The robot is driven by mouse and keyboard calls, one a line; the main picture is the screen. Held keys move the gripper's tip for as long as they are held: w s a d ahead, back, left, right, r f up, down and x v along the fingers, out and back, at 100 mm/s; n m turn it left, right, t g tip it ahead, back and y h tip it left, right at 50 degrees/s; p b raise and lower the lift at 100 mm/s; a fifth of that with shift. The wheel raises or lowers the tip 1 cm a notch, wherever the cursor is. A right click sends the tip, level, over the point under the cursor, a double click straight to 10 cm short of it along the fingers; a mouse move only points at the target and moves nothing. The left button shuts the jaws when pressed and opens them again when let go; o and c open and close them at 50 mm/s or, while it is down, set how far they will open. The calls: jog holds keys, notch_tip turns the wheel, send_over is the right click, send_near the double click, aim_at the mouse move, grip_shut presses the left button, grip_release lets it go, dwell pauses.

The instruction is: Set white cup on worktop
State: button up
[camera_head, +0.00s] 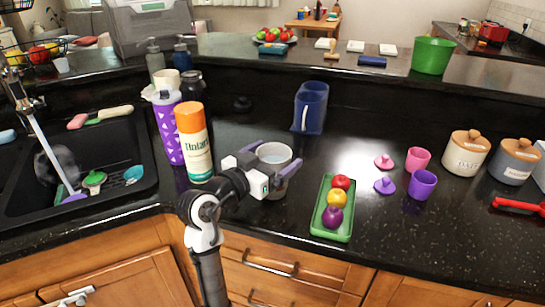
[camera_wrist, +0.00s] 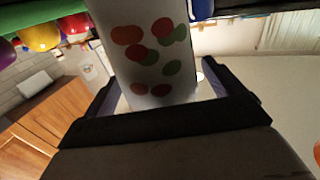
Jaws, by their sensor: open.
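The white cup (camera_head: 274,153) is over the black worktop (camera_head: 235,130), near its front edge and left of the green tray. It looks upright, and its lower part is partly hidden by my gripper. I cannot tell whether its base touches the worktop. My gripper (camera_head: 268,166) is open, with its fingers on either side of the cup. In the wrist view the cup (camera_wrist: 150,50) shows red and green spots and fills the space between the fingers of my gripper (camera_wrist: 158,88).
The green tray (camera_head: 320,222) holding fruit is right of the cup. An orange-and-white bottle (camera_head: 195,145) and a purple patterned bottle (camera_head: 168,130) stand left. A blue pitcher (camera_head: 311,108) stands behind. Purple (camera_head: 422,184) and pink (camera_head: 417,160) cups are farther right. The sink (camera_head: 130,150) lies left.

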jog(key=b+v, duration=0.3)
jog(key=v, duration=0.9)
jog(key=shift+a+r, duration=0.1)
